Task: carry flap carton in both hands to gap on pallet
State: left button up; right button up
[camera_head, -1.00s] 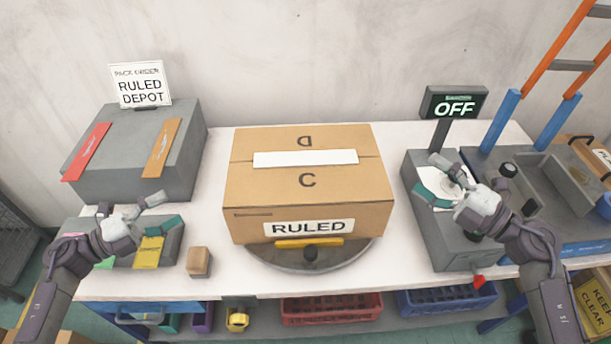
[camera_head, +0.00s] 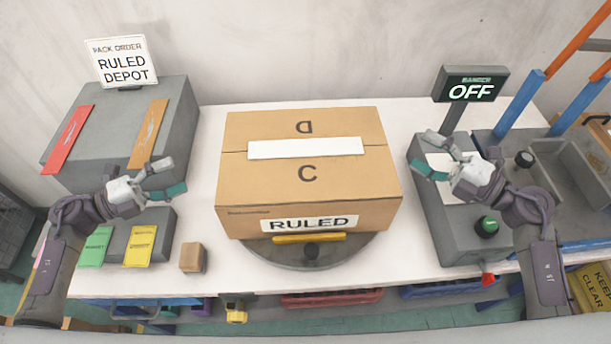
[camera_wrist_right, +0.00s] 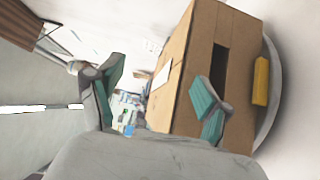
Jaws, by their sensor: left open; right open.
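The flap carton (camera_head: 245,185) is a closed brown box on a round grey turntable (camera_head: 300,258) in the middle of the table. A white strip lies across its top between the letters D and C, and its front bears a RULED label. My left gripper (camera_head: 172,180) is open and empty, left of the carton and apart from it. My right gripper (camera_head: 422,155) is open and empty, right of the carton, over the grey console. The carton also shows in the right wrist view (camera_wrist_right: 190,75), with a dark slot in its side, partly behind a finger. I cannot make out a pallet.
A yellow bar (camera_head: 309,238) lies at the turntable's front. A small wooden block (camera_head: 193,257) stands at the front left. A grey stand (camera_head: 185,110) with colored strips is at the left; an OFF display (camera_head: 470,90) rises at the right.

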aim_at(224, 157)
notch_tip(224, 157, down, 5)
pick_arm(q)
jog(key=x, duration=1.2)
pick_arm(e)
jog(key=x, duration=0.7)
jog(key=shift+w+a+f, duration=0.15)
jog(key=shift+f, duration=0.2)
pick_arm(q)
jog(key=shift+c, duration=0.3)
pick_arm(e)
jog(key=shift+c, duration=0.3)
pick_arm(q)
grip_shut()
pick_arm(e)
grip_shut()
pick_arm(q)
jog(key=shift+s, duration=0.1)
